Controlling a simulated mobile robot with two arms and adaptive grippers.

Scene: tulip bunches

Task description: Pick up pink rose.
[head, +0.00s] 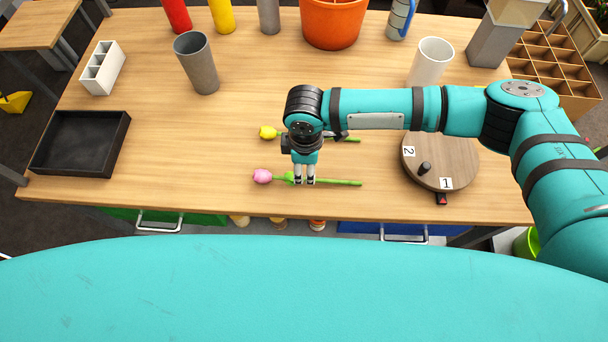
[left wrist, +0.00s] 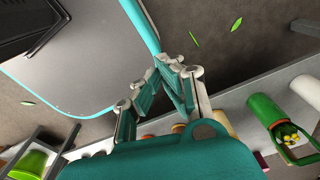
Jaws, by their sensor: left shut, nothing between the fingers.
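The pink rose (head: 262,176) lies flat near the table's front edge in the head view, its bloom to the left and its green stem running right. It looks like a tulip. My right gripper (head: 304,183) points down over its stem, just right of the bloom. Its fingertips overlap the stem in the picture, with a narrow gap between them. Whether they touch the stem or close on it is unclear. My left gripper (left wrist: 157,82) is shut and empty in the left wrist view, away from the rose. It is outside the head view.
A yellow flower (head: 267,132) lies behind the pink one, partly covered by my right arm. A round wooden board (head: 465,160) is to the right and a black tray (head: 115,158) to the left. A grey cup (head: 197,65) stands behind. The left middle of the wooden table (head: 180,150) is clear.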

